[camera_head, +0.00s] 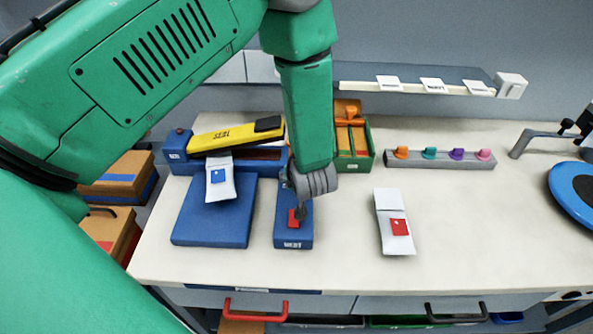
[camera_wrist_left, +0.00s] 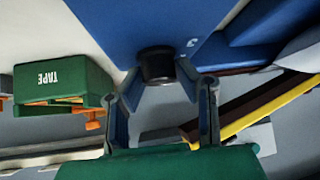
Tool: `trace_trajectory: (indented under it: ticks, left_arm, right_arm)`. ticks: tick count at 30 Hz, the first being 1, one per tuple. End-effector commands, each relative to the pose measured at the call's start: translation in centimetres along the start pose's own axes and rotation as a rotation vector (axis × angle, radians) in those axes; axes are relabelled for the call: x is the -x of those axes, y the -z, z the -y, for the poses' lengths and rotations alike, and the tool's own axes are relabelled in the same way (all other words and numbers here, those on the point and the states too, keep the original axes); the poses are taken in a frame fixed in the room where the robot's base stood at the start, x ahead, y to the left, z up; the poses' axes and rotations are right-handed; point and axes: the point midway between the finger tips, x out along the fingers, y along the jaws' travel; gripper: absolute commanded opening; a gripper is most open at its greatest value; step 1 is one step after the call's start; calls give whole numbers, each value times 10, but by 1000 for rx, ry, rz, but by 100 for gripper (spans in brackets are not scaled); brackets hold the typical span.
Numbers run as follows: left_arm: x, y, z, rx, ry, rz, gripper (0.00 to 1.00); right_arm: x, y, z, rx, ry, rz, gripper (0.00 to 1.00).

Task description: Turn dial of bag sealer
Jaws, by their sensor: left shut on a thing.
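The bag sealer has a yellow arm marked SEAL (camera_head: 225,136) with a black end over a blue base (camera_head: 178,147). A blue control box (camera_head: 281,228) with a HEAT label stands in front of it. My left gripper (camera_head: 299,207) points down onto this box. In the left wrist view, the black dial (camera_wrist_left: 156,64) sits on the blue face, and my left gripper (camera_wrist_left: 158,78) has its fingers shut around it. A red part (camera_head: 293,220) shows beside the fingertips. In the head view the gripper hides most of the dial. My right gripper is not in view.
A white pouch with a blue square (camera_head: 220,180) lies over a blue plate (camera_head: 211,226). Another pouch with a red square (camera_head: 392,207) lies right of the box. The green TAPE box (camera_head: 361,161) and a rail of coloured knobs (camera_head: 436,159) stand behind. The right-front tabletop is clear.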

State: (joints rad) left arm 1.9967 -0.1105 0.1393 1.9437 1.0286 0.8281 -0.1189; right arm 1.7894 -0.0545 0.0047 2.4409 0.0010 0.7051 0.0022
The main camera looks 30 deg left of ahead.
Motion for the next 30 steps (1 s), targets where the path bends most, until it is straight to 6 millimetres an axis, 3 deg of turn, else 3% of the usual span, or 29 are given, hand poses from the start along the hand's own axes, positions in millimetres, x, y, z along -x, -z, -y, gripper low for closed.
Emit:
trace_trajectory:
  ticks: [16, 17, 18, 30]
  left_arm:
    - [0, -2, -1, 14, 14, 6, 0]
    - [0, -2, -1, 14, 14, 7, 38]
    - [0, -2, -1, 14, 14, 6, 48]
    - [6, -1, -1, 14, 14, 2, 48]
  right_arm:
    - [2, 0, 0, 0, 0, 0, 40]
    - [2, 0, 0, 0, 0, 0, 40]
    - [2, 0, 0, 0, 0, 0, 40]
    - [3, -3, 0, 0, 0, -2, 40]
